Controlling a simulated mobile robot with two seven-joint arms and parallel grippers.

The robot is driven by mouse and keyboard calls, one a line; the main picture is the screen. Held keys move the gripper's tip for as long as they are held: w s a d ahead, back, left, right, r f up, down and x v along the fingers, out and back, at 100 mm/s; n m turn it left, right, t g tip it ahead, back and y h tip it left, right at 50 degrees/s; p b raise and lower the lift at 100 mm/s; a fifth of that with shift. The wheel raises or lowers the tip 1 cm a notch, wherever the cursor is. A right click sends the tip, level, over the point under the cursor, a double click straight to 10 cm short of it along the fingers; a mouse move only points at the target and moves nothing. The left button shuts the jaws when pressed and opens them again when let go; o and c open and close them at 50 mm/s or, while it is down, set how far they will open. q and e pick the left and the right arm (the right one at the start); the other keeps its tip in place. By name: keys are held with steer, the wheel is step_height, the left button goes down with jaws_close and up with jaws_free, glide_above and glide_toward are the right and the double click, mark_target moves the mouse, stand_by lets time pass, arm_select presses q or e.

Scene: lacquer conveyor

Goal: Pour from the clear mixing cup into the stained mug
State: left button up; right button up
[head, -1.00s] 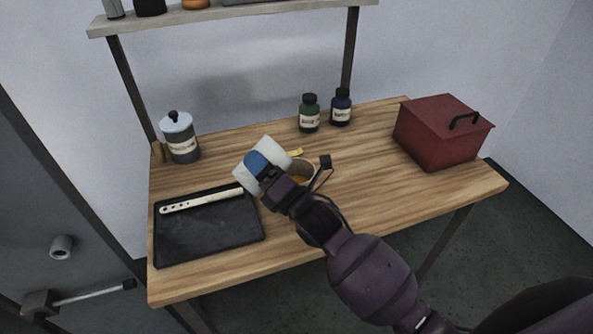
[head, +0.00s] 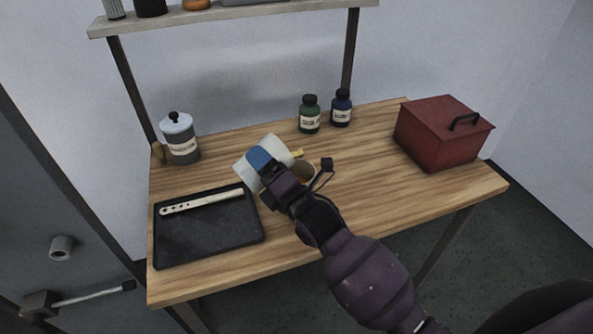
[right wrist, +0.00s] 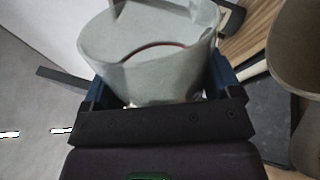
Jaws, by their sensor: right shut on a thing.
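My right gripper (head: 262,165) is shut on the whitish, translucent mixing cup (head: 279,148), which it holds tilted above the middle of the table. In the right wrist view the cup (right wrist: 150,60) sits between the blue fingers, with a thin dark red line across it. The mug (head: 304,170) is just right of the cup, partly hidden behind my right arm; its inside looks brown. It also shows as a tan rounded wall at the right edge of the wrist view (right wrist: 300,50). I cannot tell whether anything flows between them. My left gripper is out of view.
A black tray (head: 210,235) with a pale perforated strip (head: 201,202) lies front left. A lidded canister (head: 180,140) stands back left. Green (head: 309,115) and blue (head: 341,108) bottles stand at the back. A red box (head: 440,135) is at right. The right-centre table is clear.

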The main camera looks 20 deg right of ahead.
steer(key=shift+w+d+r+m+t+h, duration=0.15)
steer(key=shift+d+r+m, duration=0.2)
steer(key=shift+m, duration=0.3)
steer(key=shift+w+d+r+m+t+h, duration=0.2)
steer(key=shift+d+m, duration=0.2)
steer(key=shift+m, duration=0.25)
steer(key=shift+d+f+m+h, duration=0.25)
steer(key=shift+f+m, duration=0.05)
steer(key=shift+m, duration=0.8)
stand_by(0.6)
steer(key=shift+d+r+p, duration=0.1)
steer(key=shift+p, duration=0.25)
